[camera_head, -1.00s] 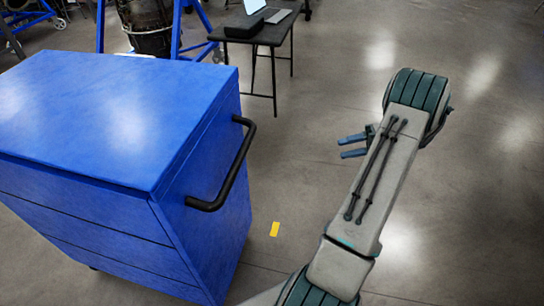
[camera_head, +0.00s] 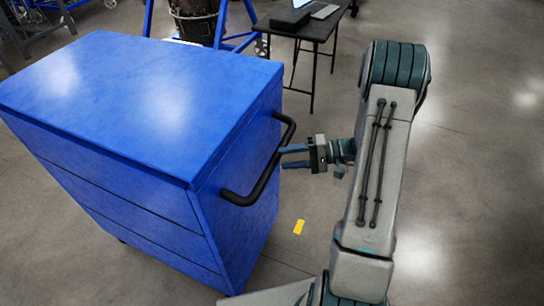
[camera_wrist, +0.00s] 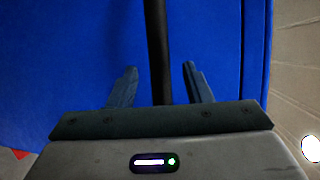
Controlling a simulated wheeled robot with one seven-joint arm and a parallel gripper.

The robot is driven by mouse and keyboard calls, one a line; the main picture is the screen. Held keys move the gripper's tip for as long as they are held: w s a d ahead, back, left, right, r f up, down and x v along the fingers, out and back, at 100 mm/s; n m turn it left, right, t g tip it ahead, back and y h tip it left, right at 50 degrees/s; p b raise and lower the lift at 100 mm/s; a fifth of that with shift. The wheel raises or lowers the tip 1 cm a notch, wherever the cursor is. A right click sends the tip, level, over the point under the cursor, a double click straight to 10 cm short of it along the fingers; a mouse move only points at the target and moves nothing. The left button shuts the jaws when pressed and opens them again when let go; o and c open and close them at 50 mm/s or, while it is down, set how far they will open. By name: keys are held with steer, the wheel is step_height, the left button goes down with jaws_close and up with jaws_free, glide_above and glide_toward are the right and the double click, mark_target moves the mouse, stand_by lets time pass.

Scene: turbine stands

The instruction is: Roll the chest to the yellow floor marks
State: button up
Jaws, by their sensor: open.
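The blue chest (camera_head: 130,95) with drawers fills the left of the head view. A black handle (camera_head: 262,185) stands out from its right side. My gripper (camera_head: 283,156) is open right at the handle, its fingers pointing left toward the chest. In the wrist view the black handle bar (camera_wrist: 158,50) runs between the two open fingers of my gripper (camera_wrist: 158,85), with the blue chest side (camera_wrist: 85,50) behind it. One yellow floor mark (camera_head: 299,227) lies on the floor to the right of the chest. No other mark shows.
A dark table (camera_head: 310,32) with a laptop and a black box stands behind the chest. A blue turbine stand (camera_head: 222,25) is at the back, left of the table. The grey floor on the right (camera_head: 470,170) is clear.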

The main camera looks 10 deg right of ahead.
steer(key=p+x, duration=0.1)
steer(key=x, duration=0.5)
steer(key=shift+a, duration=0.15)
steer(key=shift+w+f, duration=0.1)
steer(key=shift+f, duration=0.05)
jaws_close()
